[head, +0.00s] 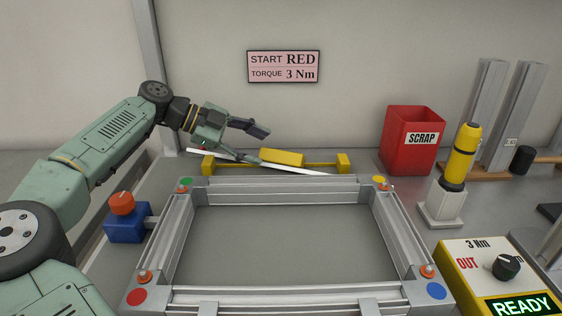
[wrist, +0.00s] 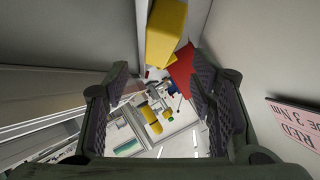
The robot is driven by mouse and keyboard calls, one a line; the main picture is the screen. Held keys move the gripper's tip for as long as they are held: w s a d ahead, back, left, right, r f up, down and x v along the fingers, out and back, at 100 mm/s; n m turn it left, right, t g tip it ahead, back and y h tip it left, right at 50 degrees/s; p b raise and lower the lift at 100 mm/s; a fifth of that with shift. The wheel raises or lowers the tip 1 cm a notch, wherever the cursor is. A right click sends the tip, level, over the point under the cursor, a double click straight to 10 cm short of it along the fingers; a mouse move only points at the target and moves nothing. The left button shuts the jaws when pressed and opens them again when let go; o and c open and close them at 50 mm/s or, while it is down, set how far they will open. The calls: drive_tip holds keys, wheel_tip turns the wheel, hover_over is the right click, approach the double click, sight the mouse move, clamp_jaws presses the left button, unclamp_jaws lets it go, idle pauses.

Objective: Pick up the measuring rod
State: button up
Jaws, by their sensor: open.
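My gripper (head: 257,145) is open and empty, at the left of the bar's thick middle. Its lower finger overlaps the bar in the picture. In the wrist view the two fingers (wrist: 158,82) stand wide apart, and a yellow block (wrist: 165,32) shows beyond them, above the gap.
The metal frame (head: 281,183) with coloured corner dots fills the bench front. A red scrap bin (head: 410,147), a yellow-and-black tool in a stand (head: 440,211) and a control box (head: 470,270) stand right. A blue block with an orange knob (head: 126,228) is left.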

sight(279, 155)
drive_tip(key=shift+p+x, duration=0.6)
drive_tip(key=shift+x, duration=2.5)
drive_tip(key=shift+a+f, duration=0.1)
drive_tip(key=shift+f, duration=0.05)
drive_tip(key=shift+c, duration=0.5)
drive_tip(key=c, duration=1)
clamp_jaws()
drive_tip(key=shift+r, duration=0.2)
